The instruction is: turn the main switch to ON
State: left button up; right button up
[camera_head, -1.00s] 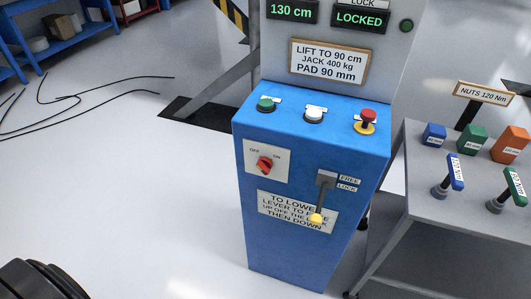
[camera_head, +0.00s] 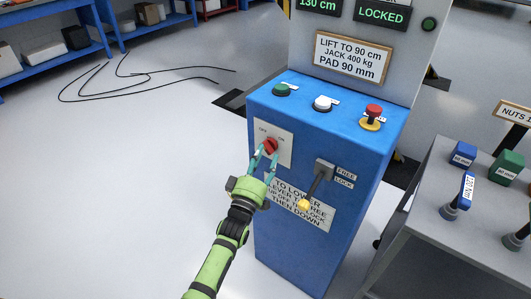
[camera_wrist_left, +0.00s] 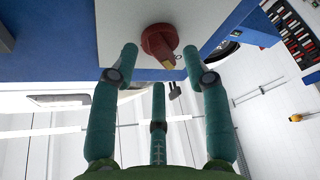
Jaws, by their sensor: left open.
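The main switch is a red rotary knob (camera_head: 270,146) on a white plate (camera_head: 286,155) on the front of the blue console. OFF is printed at upper left of the knob and ON at upper right. I cannot tell clearly which way it points. In the left wrist view the knob (camera_wrist_left: 159,42) shows a yellowish mark on its end. My left gripper (camera_head: 265,159) is open just in front of the knob. In the wrist view its teal fingertips (camera_wrist_left: 158,62) lie on either side of the knob, with a third finger below. Contact is not clear. My right gripper is out of view.
A lever with a yellow knob (camera_head: 304,204) hangs right of the switch, by FREE and LOCK labels. Green, white and red (camera_head: 373,111) buttons sit on the console top (camera_head: 345,121). A grey cart (camera_head: 430,190) with tools stands at right. Floor at left is open, with black cables.

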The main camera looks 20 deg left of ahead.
aim_at(269, 146)
pick_arm(q)
jog(key=shift+x, duration=0.9)
jog(key=shift+w+d, duration=0.1)
jog(key=shift+r, duration=0.1)
grip_shut()
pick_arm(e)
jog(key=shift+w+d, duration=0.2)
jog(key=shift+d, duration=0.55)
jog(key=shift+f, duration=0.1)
